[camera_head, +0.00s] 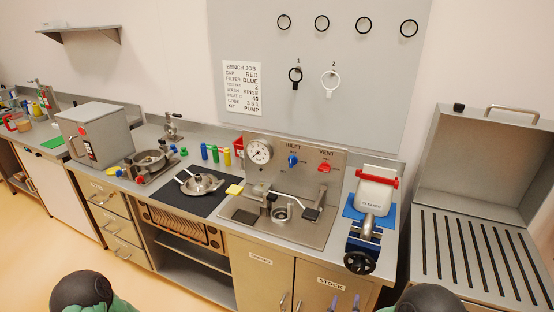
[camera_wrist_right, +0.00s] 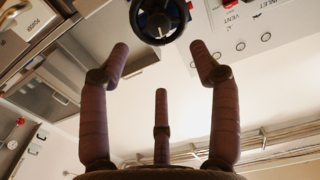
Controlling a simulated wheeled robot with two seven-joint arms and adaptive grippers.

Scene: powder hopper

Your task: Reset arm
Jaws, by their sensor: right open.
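My right gripper (camera_head: 345,303) shows only as two purple fingertips at the bottom edge of the head view, in front of the cabinet door marked STOCK. In the right wrist view the right gripper (camera_wrist_right: 163,65) has its padded fingers spread wide, with nothing between them. A black handwheel (camera_wrist_right: 159,20) shows beyond the fingertips in that view, apart from them. My left gripper is not in view. Dark rounded parts of my arms show at the bottom of the head view.
The steel bench holds a gauge panel (camera_head: 292,162), a white container (camera_head: 377,190) with red trim above a black handwheel (camera_head: 360,262), a dark mat (camera_head: 183,200) with a metal lid (camera_head: 203,184), and a grey box (camera_head: 95,133). A slotted steel booth (camera_head: 480,259) stands at right.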

